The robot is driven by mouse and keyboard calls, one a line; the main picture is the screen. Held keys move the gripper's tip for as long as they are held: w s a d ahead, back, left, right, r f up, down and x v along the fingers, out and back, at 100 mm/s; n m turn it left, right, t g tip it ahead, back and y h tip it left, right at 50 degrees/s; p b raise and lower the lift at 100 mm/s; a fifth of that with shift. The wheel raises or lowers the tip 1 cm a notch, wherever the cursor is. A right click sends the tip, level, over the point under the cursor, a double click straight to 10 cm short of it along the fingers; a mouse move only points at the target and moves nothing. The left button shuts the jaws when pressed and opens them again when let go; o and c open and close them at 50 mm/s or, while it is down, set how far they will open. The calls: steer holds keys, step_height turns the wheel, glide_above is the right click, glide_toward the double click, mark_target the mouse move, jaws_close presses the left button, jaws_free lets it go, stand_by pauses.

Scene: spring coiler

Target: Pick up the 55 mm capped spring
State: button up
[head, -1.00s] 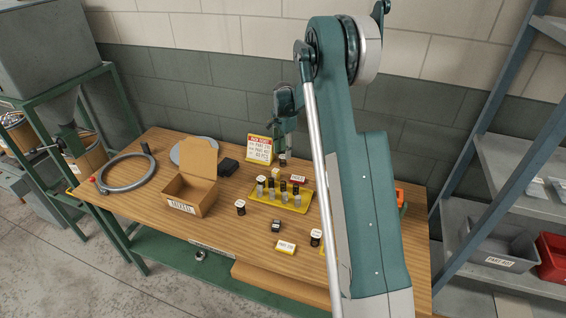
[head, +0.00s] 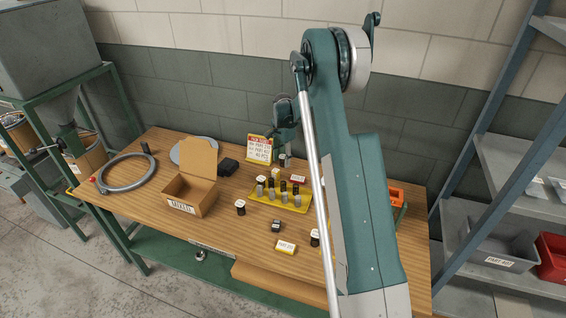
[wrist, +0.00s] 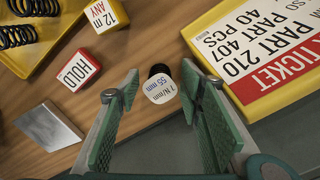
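The 55 mm capped spring (wrist: 160,88) stands on the table in the wrist view, with a white cap printed "7 N/mm 55 mm" and a black part behind it. Its body is mostly hidden by the cap. My gripper (wrist: 158,80) is open, its green-padded fingers to the left and right of the cap with a gap on each side. In the head view the spring (head: 283,160) is a small white-topped piece near the back of the table, and my gripper (head: 286,140) is just above it.
The yellow ticket sign (wrist: 275,60) stands close to the right finger. A red-white HOLD block (wrist: 78,70), a "12 m" block (wrist: 105,14) and a metal plate (wrist: 49,130) lie to the left. The yellow tray (head: 292,207) holds several springs. An open carton (head: 190,190) stands left.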

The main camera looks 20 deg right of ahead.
mark_target(283, 157)
steer(key=shift+c, duration=0.2)
steer(key=c, duration=0.9)
steer(key=shift+o, duration=0.2)
steer(key=shift+r, duration=5)
